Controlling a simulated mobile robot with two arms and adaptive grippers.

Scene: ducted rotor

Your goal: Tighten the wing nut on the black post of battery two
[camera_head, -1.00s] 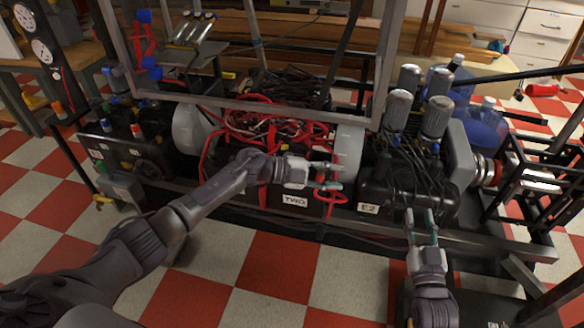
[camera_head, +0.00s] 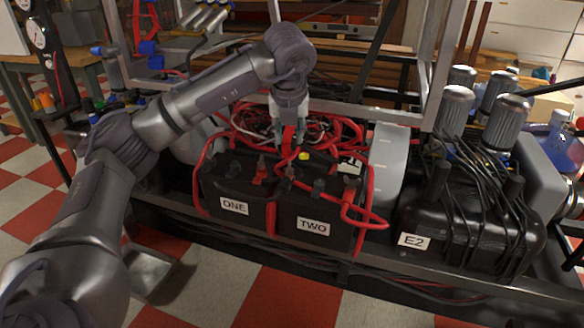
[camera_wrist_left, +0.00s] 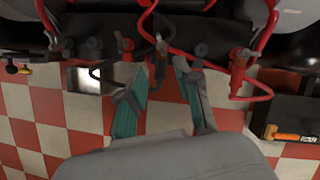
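Battery two (camera_head: 340,238) is a black box with a white TWO label, beside battery one (camera_head: 215,190). Dark knobs and posts stand on their tops; one dark knob (camera_head: 318,187) is on battery two. I cannot tell for sure which is the black post's wing nut. My left gripper (camera_head: 289,130) points down over the back of the batteries, fingers apart. In the left wrist view the open fingers (camera_wrist_left: 158,85) stand on either side of a dark fitting (camera_wrist_left: 160,65) with red cable; whether they touch it is unclear. My right gripper is out of view.
Red cables (camera_head: 365,210) loop over the batteries. A grey drum (camera_head: 385,165) and a black E2 unit (camera_head: 450,235) with several cylinders stand to the right. A metal frame rises behind. Checkered floor lies free in front.

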